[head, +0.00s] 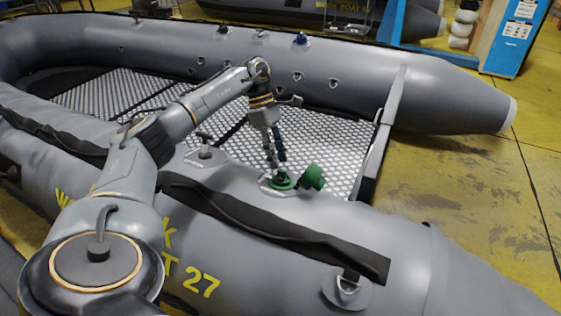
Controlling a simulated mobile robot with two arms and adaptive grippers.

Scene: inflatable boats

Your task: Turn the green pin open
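A green pin (281,181) sits in a round green valve fitting on top of the grey near tube of the inflatable boat (330,215). A green cap (313,176) hangs beside it on the right. My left arm reaches in from the left and bends down, so my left gripper (275,165) points down at the valve. Its fingertips are right over the pin and partly hide it. The fingers look close together, but I cannot tell whether they grip the pin. My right gripper is not in view.
A black strap (270,225) runs along the near tube. A grey fitting (205,146) stands left of the valve. A transom board (384,135) closes the boat's right end. Yellow floor (480,190) is clear at right, with a blue cabinet (515,38) behind.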

